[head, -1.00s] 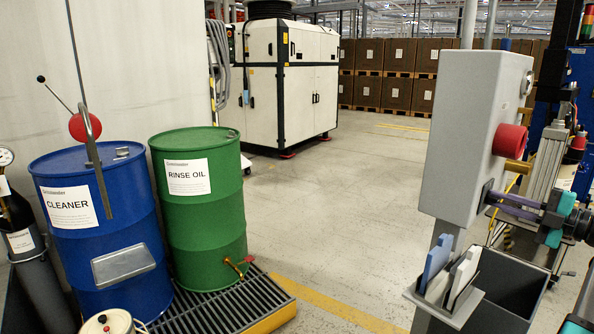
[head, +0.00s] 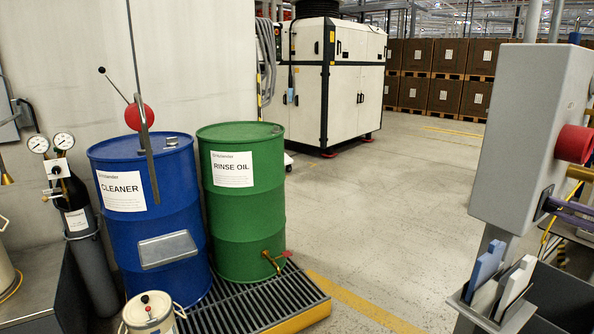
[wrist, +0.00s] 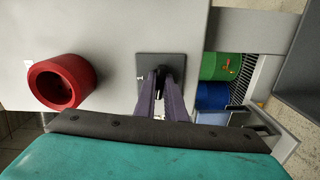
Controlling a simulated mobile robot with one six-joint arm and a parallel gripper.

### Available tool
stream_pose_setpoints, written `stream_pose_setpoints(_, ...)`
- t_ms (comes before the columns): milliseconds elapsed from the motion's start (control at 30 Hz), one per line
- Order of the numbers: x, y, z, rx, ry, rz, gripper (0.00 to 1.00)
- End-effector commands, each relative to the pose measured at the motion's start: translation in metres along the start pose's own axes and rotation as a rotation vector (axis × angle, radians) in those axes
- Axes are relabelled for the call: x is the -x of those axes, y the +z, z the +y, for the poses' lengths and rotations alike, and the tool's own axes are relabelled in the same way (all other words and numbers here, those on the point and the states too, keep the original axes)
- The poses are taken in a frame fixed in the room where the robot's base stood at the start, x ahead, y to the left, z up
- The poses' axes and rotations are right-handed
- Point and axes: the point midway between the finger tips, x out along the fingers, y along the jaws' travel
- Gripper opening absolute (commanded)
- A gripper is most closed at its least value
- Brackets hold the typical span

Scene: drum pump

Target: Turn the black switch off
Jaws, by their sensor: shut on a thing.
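The black switch (wrist: 159,73) sits on a dark square plate (wrist: 146,66) on the grey control box (head: 520,140); an "I" mark shows on the plate in the wrist view. My gripper (wrist: 156,76) has its two purple fingers closed on the switch, their tips at the plate. The fingers partly hide the switch, so its exact setting cannot be told. In the head view the gripper (head: 562,208) reaches in from the right edge to the box's lower side, and the switch is hidden.
Blue (head: 140,225) and green (head: 243,205) drums stand left. The middle floor is open.

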Motion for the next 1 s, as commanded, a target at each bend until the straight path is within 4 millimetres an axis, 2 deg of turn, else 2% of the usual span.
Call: stream_pose_setpoints(1000,0.0000,0.0018,0.0009,0.108,0.005,-0.005,0.00)
